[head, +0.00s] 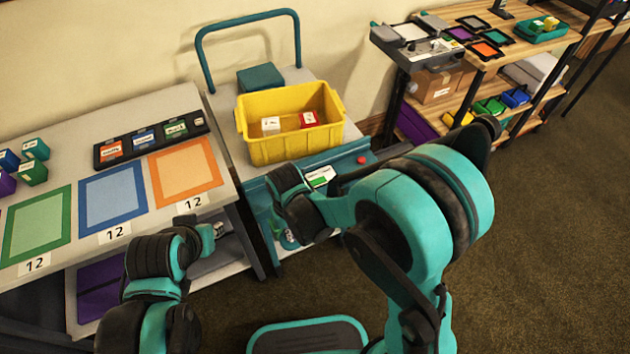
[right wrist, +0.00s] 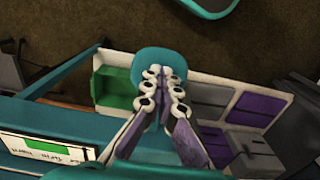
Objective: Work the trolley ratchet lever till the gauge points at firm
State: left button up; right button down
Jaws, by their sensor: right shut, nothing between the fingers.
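The trolley (head: 355,148) is teal and grey, with a yellow crate on its deck. The gauge (head: 320,177) is a white plate with a green band on its front edge. It also shows at lower left in the right wrist view (right wrist: 45,148), upside down; I cannot make out its pointer. A teal rounded paddle (right wrist: 150,60), seemingly the ratchet lever's end, lies at my right gripper's fingertips (right wrist: 165,78). Those fingers are shut and empty; contact is unclear. In the head view my right arm hides most of the lever. My left gripper (head: 216,230) is beside the left table, its jaws unclear.
The yellow crate (head: 290,152) holds a white and a red block. A red knob (head: 362,159) sits on the trolley's front edge. The left table (head: 75,190) stands close beside the trolley. A shelf unit (head: 480,90) is at back right. The floor at right is clear.

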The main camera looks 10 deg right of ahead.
jog(key=shift+f, duration=0.6)
notch_tip(320, 180, up, 9)
jog(key=p, duration=0.7)
dwell(1.0)
notch_tip(320, 180, down, 3)
jog(key=n+b, duration=0.4)
jog(key=n, duration=0.2)
jog(key=shift+f, duration=0.15)
dwell(0.4)
